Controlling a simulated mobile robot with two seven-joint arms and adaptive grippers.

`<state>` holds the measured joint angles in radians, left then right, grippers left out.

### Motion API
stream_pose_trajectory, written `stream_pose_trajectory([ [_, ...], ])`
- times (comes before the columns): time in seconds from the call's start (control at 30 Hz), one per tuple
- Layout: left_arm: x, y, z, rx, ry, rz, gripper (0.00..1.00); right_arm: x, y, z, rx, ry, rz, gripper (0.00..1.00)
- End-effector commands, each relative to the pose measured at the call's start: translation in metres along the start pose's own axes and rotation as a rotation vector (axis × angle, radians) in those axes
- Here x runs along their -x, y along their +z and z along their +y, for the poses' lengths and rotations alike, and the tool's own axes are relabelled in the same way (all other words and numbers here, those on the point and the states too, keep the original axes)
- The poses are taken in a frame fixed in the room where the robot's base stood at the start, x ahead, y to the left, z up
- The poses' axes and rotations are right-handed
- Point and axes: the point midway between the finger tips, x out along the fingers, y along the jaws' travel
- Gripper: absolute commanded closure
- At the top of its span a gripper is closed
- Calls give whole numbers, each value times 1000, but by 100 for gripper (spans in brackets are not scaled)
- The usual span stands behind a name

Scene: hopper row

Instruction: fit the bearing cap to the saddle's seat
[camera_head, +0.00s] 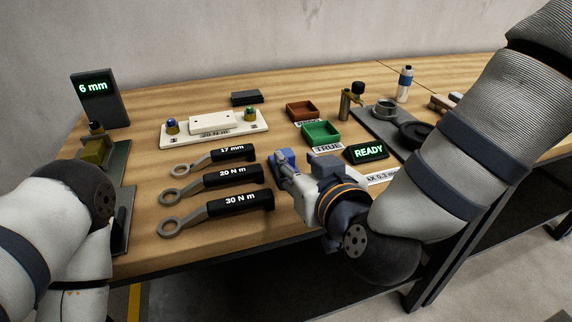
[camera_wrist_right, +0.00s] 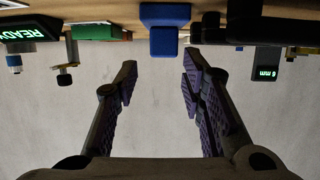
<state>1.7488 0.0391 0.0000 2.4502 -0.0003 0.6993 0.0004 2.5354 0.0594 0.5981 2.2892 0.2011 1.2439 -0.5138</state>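A small blue block (camera_head: 286,156) stands on the table at the tips of my right gripper (camera_head: 283,174); I cannot tell for sure whether it is the bearing cap. In the right wrist view, which is upside down, the blue block (camera_wrist_right: 165,30) lies ahead of and between the fingers of my right gripper (camera_wrist_right: 157,70). The fingers are apart with nothing between them. A cream plate (camera_head: 190,138) carries a white block (camera_head: 211,123) with a blue-topped and a green-topped post beside it. I cannot clearly identify the saddle.
Three wrenches (camera_head: 238,201) lie left of the right gripper. A green tray (camera_head: 321,133), a red-brown tray (camera_head: 302,110) and a READY display (camera_head: 367,152) stand beyond it. A dark plate (camera_head: 372,122) holds a grey ring part (camera_head: 385,108). A 6 mm display (camera_head: 99,102) stands far left.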

Motion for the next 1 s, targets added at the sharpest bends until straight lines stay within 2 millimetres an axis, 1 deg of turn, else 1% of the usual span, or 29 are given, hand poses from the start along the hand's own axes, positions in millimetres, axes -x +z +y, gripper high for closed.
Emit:
stream_pose_trajectory([
  [0.03, -4, 2, 0, 0, -1, -9, 60, -8, 3, 0, -3, 0, -3, 63],
  [0.17, -7, 3, 0, 0, -1, -17, 60, -25, 2, -1, -2, 0, -2, 63],
  [0.3, -13, 7, -1, 0, -2, -34, 60, -53, 2, -4, -2, 0, -3, 63],
  [0.37, -15, 8, -1, -1, -2, -39, 60, -61, 2, -4, -2, 0, -3, 63],
  [0.47, -15, 8, -1, -1, -3, -40, 60, -67, 0, -4, 0, -1, -2, 63],
  [0.63, -14, 7, -1, -1, -2, -38, 60, -66, -1, -4, 1, -1, 0, 63],
  [0.67, -14, 7, -1, -1, -2, -38, 60, -66, -1, -4, 1, -1, 0, 70],
  [0.7, -14, 7, -1, -1, -2, -38, 60, -66, -1, -4, 1, -1, 0, 79],
  [0.8, -14, 7, -1, -1, -2, -38, 60, -66, -1, -4, 1, 0, 0, 100],
  [1.0, -14, 7, -1, -1, -2, -38, 60, -66, -2, -3, 0, 0, 1, 100],
])
